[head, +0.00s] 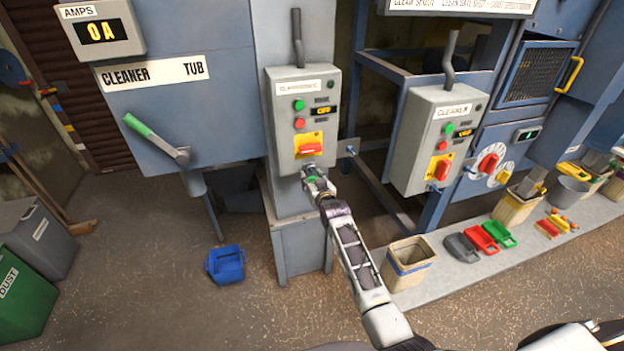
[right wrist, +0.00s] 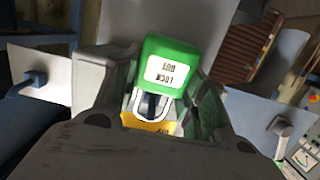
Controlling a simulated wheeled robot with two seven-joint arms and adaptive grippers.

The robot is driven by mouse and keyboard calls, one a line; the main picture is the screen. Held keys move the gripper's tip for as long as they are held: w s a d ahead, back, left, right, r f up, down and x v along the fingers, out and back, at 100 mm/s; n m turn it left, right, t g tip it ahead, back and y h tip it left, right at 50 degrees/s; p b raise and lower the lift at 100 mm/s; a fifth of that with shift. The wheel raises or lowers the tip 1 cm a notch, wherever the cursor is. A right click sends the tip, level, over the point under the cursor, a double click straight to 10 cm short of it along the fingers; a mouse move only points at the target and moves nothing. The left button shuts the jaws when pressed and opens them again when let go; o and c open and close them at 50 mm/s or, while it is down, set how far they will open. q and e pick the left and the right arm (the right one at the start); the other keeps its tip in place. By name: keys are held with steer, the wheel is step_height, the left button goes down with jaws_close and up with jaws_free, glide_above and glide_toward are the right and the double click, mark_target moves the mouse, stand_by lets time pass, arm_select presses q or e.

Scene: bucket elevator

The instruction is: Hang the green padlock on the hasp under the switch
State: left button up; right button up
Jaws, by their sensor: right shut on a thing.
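My right gripper (head: 314,179) is just below the left grey control box (head: 292,92) and is shut on the green padlock. The padlock (right wrist: 173,62) shows its white "LOCK OUT" label upside down in the right wrist view, between the fingers. Its pale shackle (right wrist: 137,108) points toward the yellow plate (right wrist: 158,127). A dark piece shows inside the shackle loop; I cannot tell whether the shackle is around the hasp or in front of it. The red switch (head: 310,149) sits on the yellow plate above my gripper. The hasp is hidden in the head view. My left gripper is out of view.
A second control box (head: 435,140) stands to the right. A side plate with a blue knob (head: 350,151) juts from the left box. A lever with a green handle (head: 150,136) is at left. A blue bucket (head: 226,264) and a tan bin (head: 408,264) stand below.

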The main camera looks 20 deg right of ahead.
steer(key=shift+f, duration=0.3)
stand_by(0.5)
steer(key=o, duration=1.1)
steer(key=shift+o, duration=0.2)
steer(key=shift+s, duration=0.2)
steer(key=s+p, duration=0.7)
steer(key=s, duration=0.2)
steer(key=shift+s+d+f, duration=0.15)
steer(key=shift+s+f, duration=0.1)
steer(key=shift+s, duration=0.05)
stand_by(1.2)
stand_by(0.5)
